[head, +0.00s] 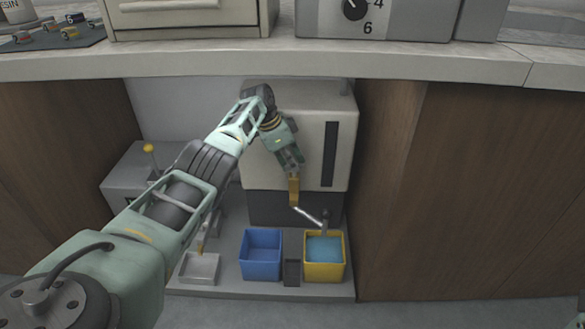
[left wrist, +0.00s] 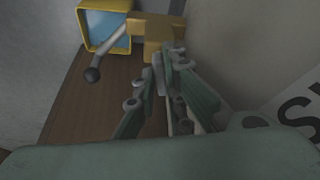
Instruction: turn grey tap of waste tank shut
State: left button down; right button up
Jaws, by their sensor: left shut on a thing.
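The waste tank (head: 318,115) is a pale box with a dark lower band, standing under the counter. My left gripper (head: 292,172) reaches down to the tap from above. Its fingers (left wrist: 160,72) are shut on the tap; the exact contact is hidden.
A yellow bin (head: 310,278) with blue contents stands below the lever, a blue bin (head: 261,272) left of it. A grey tray (head: 198,278) and a grey box with a yellow-knobbed lever (head: 149,149) are further left. The counter edge (head: 200,65) overhangs; a wooden panel (head: 390,190) bounds the right.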

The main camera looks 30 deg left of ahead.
dwell(0.4)
pick_arm(q)
jog(key=c, duration=1.8)
grip_release()
jog(key=shift+c, duration=0.2)
jog(key=shift+r, duration=0.1)
jog(key=v, duration=1.1)
jog(key=shift+a+r, duration=0.15)
jog(key=shift+r, duration=0.25)
